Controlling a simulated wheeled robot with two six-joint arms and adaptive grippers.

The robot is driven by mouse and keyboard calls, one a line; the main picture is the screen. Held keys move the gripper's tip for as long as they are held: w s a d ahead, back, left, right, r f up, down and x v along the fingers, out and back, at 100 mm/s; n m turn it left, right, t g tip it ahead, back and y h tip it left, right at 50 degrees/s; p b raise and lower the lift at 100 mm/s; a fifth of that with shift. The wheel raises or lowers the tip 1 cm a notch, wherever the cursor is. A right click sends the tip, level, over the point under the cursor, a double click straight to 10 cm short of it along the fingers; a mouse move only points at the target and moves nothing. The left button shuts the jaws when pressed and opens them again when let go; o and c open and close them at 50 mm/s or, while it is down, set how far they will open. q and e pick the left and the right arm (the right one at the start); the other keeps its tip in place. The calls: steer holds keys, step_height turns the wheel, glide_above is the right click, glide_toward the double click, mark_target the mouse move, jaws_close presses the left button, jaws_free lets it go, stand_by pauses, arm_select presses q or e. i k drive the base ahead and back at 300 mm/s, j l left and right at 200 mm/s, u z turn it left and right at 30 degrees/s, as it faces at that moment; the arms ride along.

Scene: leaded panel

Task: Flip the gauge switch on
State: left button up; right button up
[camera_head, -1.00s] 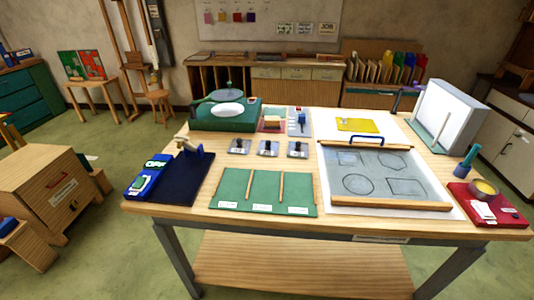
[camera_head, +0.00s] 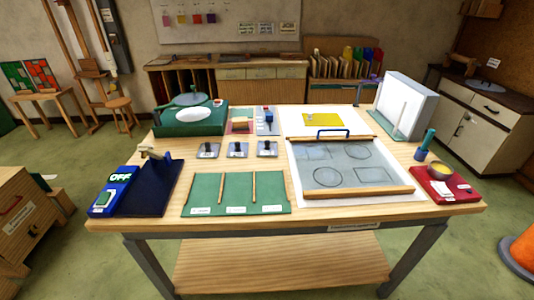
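A blue box (camera_head: 113,190) stands at the front left corner of the workbench. Its upper label (camera_head: 120,178) reads OFF in white letters, and a small pale green patch (camera_head: 104,197) shows below it. A dark navy plate (camera_head: 146,194) adjoins the box on its right, with a pale, tilted piece (camera_head: 153,151) at its back end. I cannot make out a separate switch lever at this size. Neither of my grippers is in view, and nothing covers the box.
The wooden workbench (camera_head: 240,219) also bears a green divided tray (camera_head: 205,192), several small grey blocks, a framed grey panel (camera_head: 345,165), a red box (camera_head: 445,186) and a white upright box (camera_head: 405,105). An orange cone (camera_head: 522,252) stands at the right.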

mark_target(105, 196)
steer(key=u, duration=1.3)
